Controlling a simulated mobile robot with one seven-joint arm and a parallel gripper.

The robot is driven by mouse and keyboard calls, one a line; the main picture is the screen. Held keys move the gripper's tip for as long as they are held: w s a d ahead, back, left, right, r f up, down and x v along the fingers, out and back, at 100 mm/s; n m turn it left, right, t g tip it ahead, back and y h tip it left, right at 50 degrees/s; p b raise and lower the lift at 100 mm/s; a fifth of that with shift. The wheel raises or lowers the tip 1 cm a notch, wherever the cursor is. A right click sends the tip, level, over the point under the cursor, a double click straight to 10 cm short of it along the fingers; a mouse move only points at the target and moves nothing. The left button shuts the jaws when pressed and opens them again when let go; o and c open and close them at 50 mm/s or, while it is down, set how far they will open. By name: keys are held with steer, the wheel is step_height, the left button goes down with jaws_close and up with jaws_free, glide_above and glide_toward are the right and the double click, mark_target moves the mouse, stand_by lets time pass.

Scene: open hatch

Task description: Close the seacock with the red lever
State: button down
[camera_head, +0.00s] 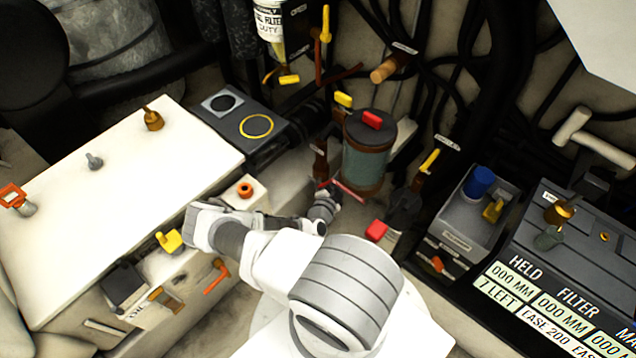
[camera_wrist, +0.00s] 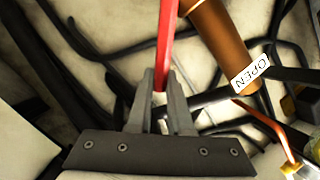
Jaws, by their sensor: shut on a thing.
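The red lever (camera_wrist: 167,42) runs up from between my fingers in the wrist view, toward the top edge. My gripper (camera_wrist: 161,84) is shut on its near part. In the head view my gripper (camera_head: 328,203) is low beside the strainer, and a short part of the red lever (camera_head: 350,190) shows next to it. The lever's pivot and the valve body are not clearly visible.
A cylindrical strainer (camera_head: 365,158) with a red knob stands just behind my gripper. A yellow lever (camera_head: 430,161) is to its right, and a red block (camera_head: 376,230) lies nearer. Black hoses cover the hull. A white-topped box (camera_head: 110,180) fills the left.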

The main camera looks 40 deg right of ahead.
steer(key=shift+s+f, duration=0.1)
steer(key=shift+s+d+f+m+y, duration=0.3)
steer(key=shift+s+f+m, duration=0.1)
steer(key=shift+f+m, duration=0.25)
steer(key=shift+s+d+f+m+y+b, duration=0.25)
steer(key=shift+s+f+m+y+b, duration=0.05)
steer(key=shift+f+m+b, duration=0.3)
stand_by(0.3)
steer(key=shift+s+d+f+m+t+b, duration=0.15)
steer(key=shift+s+f+m+t+b, duration=0.2)
steer(key=shift+f+m, duration=0.35)
